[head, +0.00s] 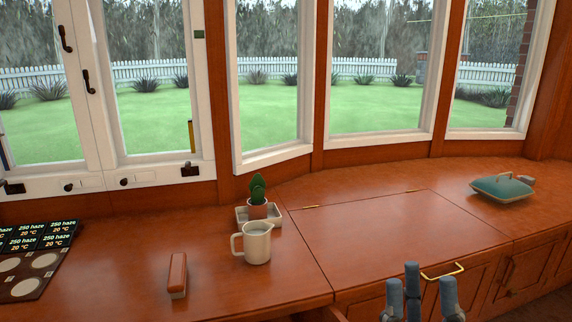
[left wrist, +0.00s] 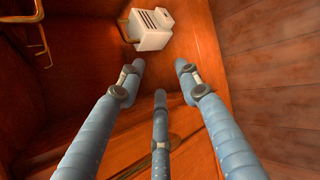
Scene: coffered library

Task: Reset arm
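My right gripper (head: 421,288) shows at the bottom of the head view, right of centre. Its blue-grey fingers point up and stand apart, with nothing seen between them, in front of the wooden cabinet fronts. My left gripper (left wrist: 160,80) fills the left wrist view. Its three blue fingers are spread and empty. The left gripper does not show in the head view. Most of both arms is out of view.
A brass handle (head: 442,271) is near the right gripper. A white slotted box (left wrist: 150,28) lies beyond the left fingertips.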

